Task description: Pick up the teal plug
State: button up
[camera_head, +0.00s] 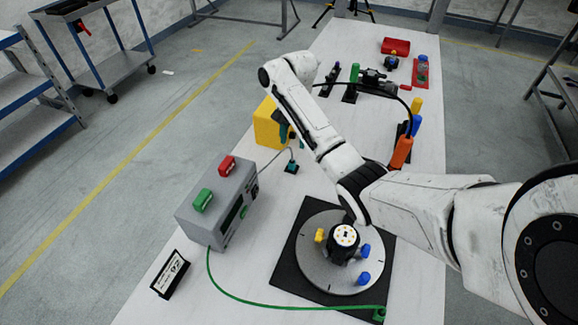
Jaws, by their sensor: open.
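The teal plug (291,167) is small and stands on the white table, just right of the grey box. A thin grey cable rises from the box side and curves over to the plug's top. Nothing is seen touching the plug.
The grey box (222,208) has red and green connectors on top. A yellow block (266,123) stands behind the plug, with a dark teal object beside it. A round turntable (315,272) holds yellow and blue pieces in front. Orange, blue and yellow cylinders stand right.

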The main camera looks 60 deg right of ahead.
aim_at(292, 161)
jog(key=f, duration=0.1)
jog(key=f+b, duration=0.1)
jog(key=f, duration=0.1)
jog(key=shift+a+f, duration=0.2)
jog(key=shift+f, duration=0.1)
jog(key=shift+s+a+f, duration=0.1)
jog(key=shift+a+f, duration=0.1)
jog(key=shift+f, duration=1.1)
jog(key=shift+s+a+f, duration=0.1)
jog(key=shift+a+f, duration=0.1)
jog(key=shift+f, duration=1.05)
jog(key=shift+c, duration=0.3)
grip_shut()
